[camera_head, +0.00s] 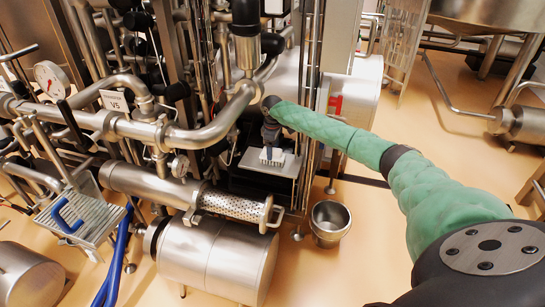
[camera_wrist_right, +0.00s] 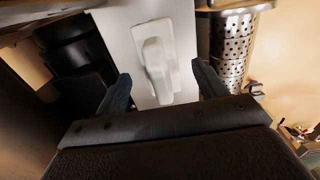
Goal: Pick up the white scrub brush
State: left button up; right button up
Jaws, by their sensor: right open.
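The white scrub brush (camera_head: 273,155) lies on a grey metal shelf (camera_head: 255,164) amid the pipework in the head view. In the right wrist view the brush (camera_wrist_right: 157,62), with its raised handle, shows on the pale shelf plate (camera_wrist_right: 123,30). My right gripper (camera_head: 271,134) is above the brush, reaching in from the right. In the right wrist view its two dark fingers (camera_wrist_right: 160,76) are apart, one to each side of the brush in the picture. I see no contact. My left gripper is out of view.
A perforated metal cylinder (camera_head: 236,206) is close to the shelf and also shows in the right wrist view (camera_wrist_right: 230,48). Upright pipes (camera_head: 309,90) flank the shelf. A metal bucket (camera_head: 330,222) stands below. A blue-handled item (camera_head: 67,214) lies at left.

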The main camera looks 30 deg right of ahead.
notch_tip(320, 180, down, 2)
jog(key=shift+f, duration=0.3)
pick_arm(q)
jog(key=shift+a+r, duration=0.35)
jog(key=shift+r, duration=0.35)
pick_arm(e)
jog(key=c, duration=1)
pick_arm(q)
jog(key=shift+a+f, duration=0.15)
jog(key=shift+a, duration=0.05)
pick_arm(e)
jog(key=shift+c, duration=0.7)
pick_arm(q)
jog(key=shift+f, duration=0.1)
pick_arm(e)
jog(key=shift+r, duration=0.1)
